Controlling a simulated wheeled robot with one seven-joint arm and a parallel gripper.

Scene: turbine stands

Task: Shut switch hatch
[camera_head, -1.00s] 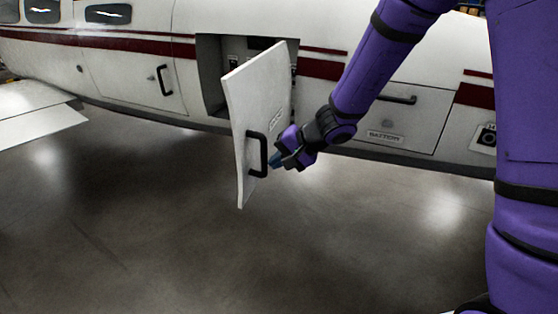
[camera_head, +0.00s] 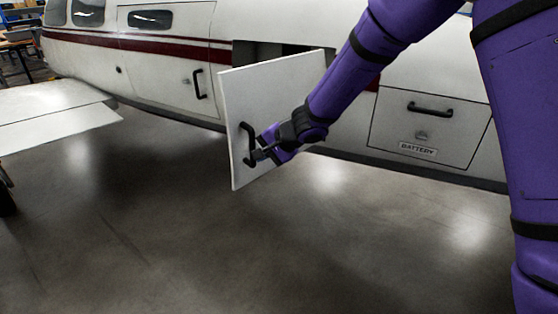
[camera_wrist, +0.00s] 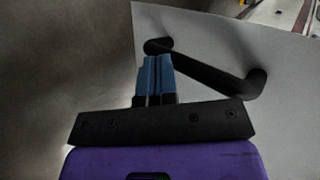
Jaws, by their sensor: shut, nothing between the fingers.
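The switch hatch (camera_head: 285,95) is a white panel standing open, swung out from the aircraft's side. Its black handle (camera_head: 247,143) is near the free edge. The opening behind it (camera_head: 270,48) shows only as a dark strip above the panel. My gripper (camera_head: 258,154) is at the panel's outer face beside the handle. In the wrist view, the blue fingers (camera_wrist: 154,75) are closed together beside the black handle (camera_wrist: 205,67), near one end of it. I cannot tell whether they touch the handle or panel.
A closed battery hatch (camera_head: 430,125) with its own handle is to the right. Another closed door (camera_head: 180,80) is to the left. A white wing (camera_head: 50,110) juts out at the far left. The floor in front (camera_head: 200,240) is clear.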

